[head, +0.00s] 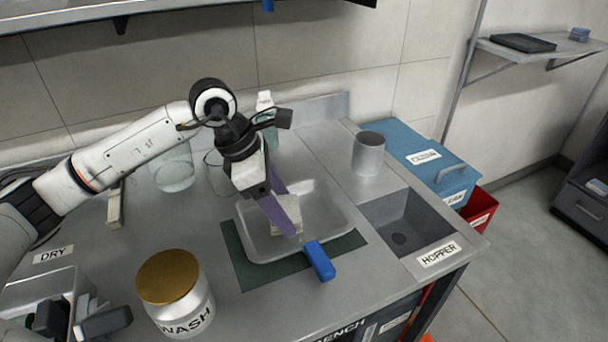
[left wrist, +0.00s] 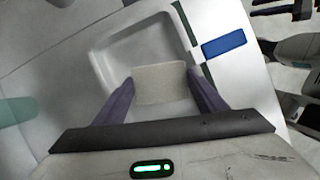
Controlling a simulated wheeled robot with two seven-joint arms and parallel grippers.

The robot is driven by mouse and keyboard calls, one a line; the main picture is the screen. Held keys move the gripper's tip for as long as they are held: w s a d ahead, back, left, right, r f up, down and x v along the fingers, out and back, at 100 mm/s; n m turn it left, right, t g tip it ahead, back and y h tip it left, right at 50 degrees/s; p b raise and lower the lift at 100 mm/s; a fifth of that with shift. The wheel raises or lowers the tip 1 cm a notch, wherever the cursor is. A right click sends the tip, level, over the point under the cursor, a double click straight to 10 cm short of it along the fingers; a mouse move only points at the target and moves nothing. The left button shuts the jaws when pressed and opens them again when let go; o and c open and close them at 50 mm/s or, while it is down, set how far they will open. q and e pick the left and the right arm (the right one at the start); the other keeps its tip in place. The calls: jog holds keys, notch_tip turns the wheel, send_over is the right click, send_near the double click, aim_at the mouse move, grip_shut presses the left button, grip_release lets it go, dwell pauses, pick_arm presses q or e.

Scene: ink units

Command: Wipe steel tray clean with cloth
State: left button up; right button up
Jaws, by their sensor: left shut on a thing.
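My left gripper (head: 284,212) reaches down over the steel tray (head: 255,251), its purple fingers shut on a pale beige cloth (head: 288,228). The cloth also shows in the left wrist view (left wrist: 160,84), a small flat piece between the two fingers (left wrist: 162,92). It is over the tray's inner floor; whether it touches the floor I cannot tell. The tray is shallow with rounded corners and lies on a dark green mat (head: 238,262). I make out no clear marks on its visible floor.
A blue block-shaped thing (head: 320,261) is at the tray's front right corner. A white WASH jar (head: 184,305) with a gold lid stands front left. A metal cup (head: 368,154) stands behind the hopper basin (head: 400,222). Glass vessels (head: 173,168) and a bottle (head: 266,118) stand at the back.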

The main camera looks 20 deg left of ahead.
pick_arm(q)
jog(key=shift+r+p, duration=1.1)
jog(key=shift+r, duration=1.15)
